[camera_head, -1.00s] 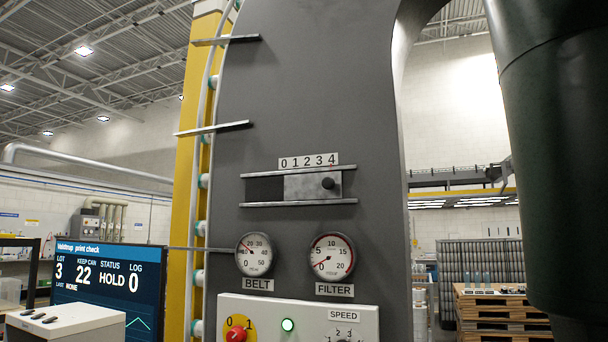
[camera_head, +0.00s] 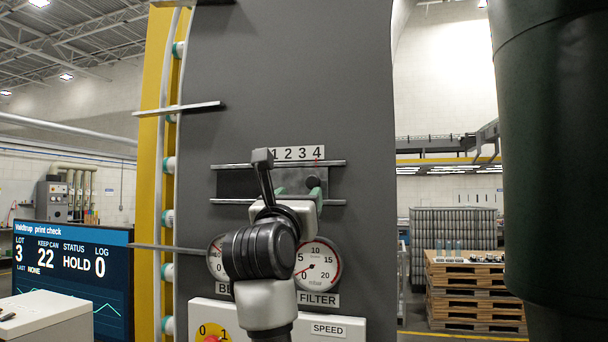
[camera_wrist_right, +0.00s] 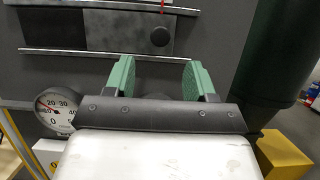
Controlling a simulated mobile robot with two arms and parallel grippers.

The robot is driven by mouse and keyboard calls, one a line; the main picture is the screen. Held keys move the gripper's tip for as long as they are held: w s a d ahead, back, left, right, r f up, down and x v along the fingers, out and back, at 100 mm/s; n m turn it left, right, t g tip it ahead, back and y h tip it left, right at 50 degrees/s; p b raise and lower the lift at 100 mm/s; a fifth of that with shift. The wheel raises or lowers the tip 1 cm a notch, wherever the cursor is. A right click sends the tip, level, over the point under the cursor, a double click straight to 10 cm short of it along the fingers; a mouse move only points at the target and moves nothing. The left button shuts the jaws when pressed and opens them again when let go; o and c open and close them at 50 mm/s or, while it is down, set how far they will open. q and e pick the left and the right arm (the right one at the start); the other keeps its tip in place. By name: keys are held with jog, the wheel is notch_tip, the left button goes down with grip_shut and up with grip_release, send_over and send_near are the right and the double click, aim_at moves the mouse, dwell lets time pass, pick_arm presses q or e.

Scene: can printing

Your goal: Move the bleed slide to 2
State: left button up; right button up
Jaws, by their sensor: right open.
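The bleed slide (camera_head: 313,182) is a grey plate with a round black knob, set between two horizontal rails. Its red pointer is at 4 on the scale (camera_head: 297,153); the 0 end is hidden by my arm. In the right wrist view the slide's knob (camera_wrist_right: 160,36) is near the top, with a dark slot to its left. My right gripper (camera_head: 298,190) is in front of the panel, just below and beside the knob. My left gripper is not in view.
The lower rail (camera_head: 333,202) runs below the knob. The FILTER gauge (camera_head: 318,264) is beneath it, and the BELT gauge (camera_wrist_right: 54,111) is partly hidden in the head view. A dark green cylinder (camera_head: 545,150) stands at right. A thin bar (camera_head: 180,108) juts out left.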

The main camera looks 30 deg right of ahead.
aim_at(312, 183)
jog(key=p+x, duration=0.4)
jog(key=x, duration=0.5)
jog(key=shift+d+p, duration=0.1)
jog(key=shift+p, duration=0.3)
jog(key=shift+f, duration=0.1)
grip_shut()
